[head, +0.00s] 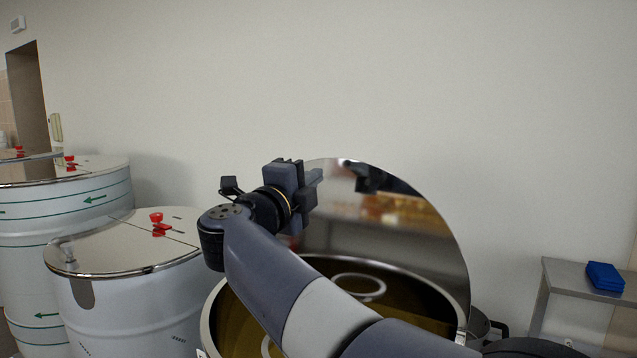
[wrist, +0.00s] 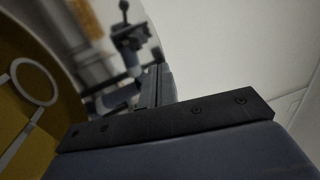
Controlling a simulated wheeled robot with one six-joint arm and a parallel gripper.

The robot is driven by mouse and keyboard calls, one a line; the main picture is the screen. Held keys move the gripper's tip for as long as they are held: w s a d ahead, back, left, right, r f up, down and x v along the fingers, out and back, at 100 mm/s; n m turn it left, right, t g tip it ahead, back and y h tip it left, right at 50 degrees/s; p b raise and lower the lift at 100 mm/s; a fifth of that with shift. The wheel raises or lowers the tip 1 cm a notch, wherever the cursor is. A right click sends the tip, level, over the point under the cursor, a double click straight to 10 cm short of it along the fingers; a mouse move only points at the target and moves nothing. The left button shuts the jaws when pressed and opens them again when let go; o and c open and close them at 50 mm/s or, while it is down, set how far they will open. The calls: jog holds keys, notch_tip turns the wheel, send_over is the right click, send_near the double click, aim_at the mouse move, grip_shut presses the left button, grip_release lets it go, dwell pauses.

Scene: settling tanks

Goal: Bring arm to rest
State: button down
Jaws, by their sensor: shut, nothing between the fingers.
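My gripper (head: 308,183) is raised over the open tank (head: 212,309), in front of its upright mirror-like lid (head: 440,228). The gripper is shut and empty. My arm reaches up from the lower right, bent at the wrist. In the wrist view the dark gripper body (wrist: 170,122) fills the lower part, and its fingertips cannot be made out clearly. The tank holds a yellow-brown liquid with a pale ring (head: 358,277) in it; the ring also shows in the wrist view (wrist: 50,82).
A grey side table (head: 565,277) with a blue box (head: 604,277) stands at right. The wall above is bare.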

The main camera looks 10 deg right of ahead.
jog(key=r+b+v, duration=0.1)
jog(key=v, duration=0.5)
jog(key=shift+r, duration=0.25)
